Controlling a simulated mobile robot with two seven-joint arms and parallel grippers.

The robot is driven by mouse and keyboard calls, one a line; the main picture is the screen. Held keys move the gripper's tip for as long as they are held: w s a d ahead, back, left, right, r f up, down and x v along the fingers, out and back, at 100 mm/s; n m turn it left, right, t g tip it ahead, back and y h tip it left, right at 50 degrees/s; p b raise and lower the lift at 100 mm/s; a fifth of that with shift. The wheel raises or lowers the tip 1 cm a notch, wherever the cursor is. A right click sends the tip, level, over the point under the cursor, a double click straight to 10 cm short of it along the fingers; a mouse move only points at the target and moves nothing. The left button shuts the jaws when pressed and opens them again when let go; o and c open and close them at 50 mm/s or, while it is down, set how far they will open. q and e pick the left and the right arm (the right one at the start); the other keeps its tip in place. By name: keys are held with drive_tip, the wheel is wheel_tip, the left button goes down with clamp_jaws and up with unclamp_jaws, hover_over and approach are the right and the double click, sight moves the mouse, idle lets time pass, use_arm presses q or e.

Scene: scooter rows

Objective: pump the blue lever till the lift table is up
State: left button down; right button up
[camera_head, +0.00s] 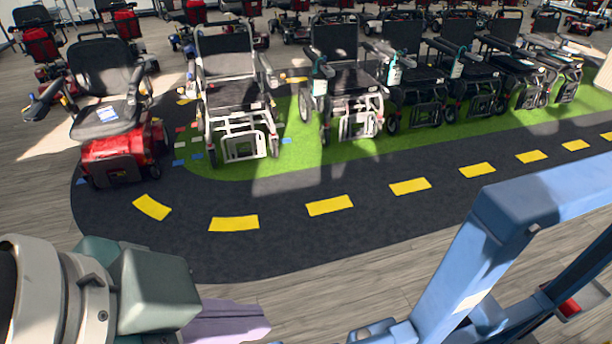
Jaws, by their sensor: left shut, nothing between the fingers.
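A blue metal frame (465,255) rises at the lower right, with a thick bar running to the right edge. It may belong to the lift table; I cannot tell which part is the lever, and no table top shows. Smaller blue parts (385,332) sit at its foot, cut by the bottom edge. My left gripper (258,322) comes in at the lower left, with lavender fingers shut and empty. In the picture it is left of the blue frame and apart from it. My right gripper is not in view.
A red scooter with a black seat (105,105) stands at the left. Several wheelchairs, including a white-framed one (235,95), stand along a green strip (300,150). A dark track with yellow dashes (330,205) lies clear before them. More scooters stand behind.

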use_arm(q)
wheel_tip(320, 180, down, 14)
drive_tip(key=w+m+g+b, duration=0.1)
drive_tip(key=m+b, duration=0.3)
drive_tip(key=b, duration=0.5)
drive_tip(key=shift+d+h, duration=0.3)
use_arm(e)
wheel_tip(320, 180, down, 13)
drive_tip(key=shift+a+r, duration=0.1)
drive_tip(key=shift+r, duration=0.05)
use_arm(q)
drive_tip(key=shift+w, duration=0.1)
drive_tip(key=b+x, duration=0.2)
drive_tip(key=x, duration=0.8)
drive_tip(key=shift+w+a+f, duration=0.1)
drive_tip(key=shift+f, duration=0.5)
drive_tip(key=shift+a+f, duration=0.15)
drive_tip(key=shift+f, duration=0.45)
drive_tip(key=shift+w+a+f+b, duration=0.1)
drive_tip(key=shift+a+f+b, duration=0.2)
drive_tip(key=shift+f, duration=0.4)
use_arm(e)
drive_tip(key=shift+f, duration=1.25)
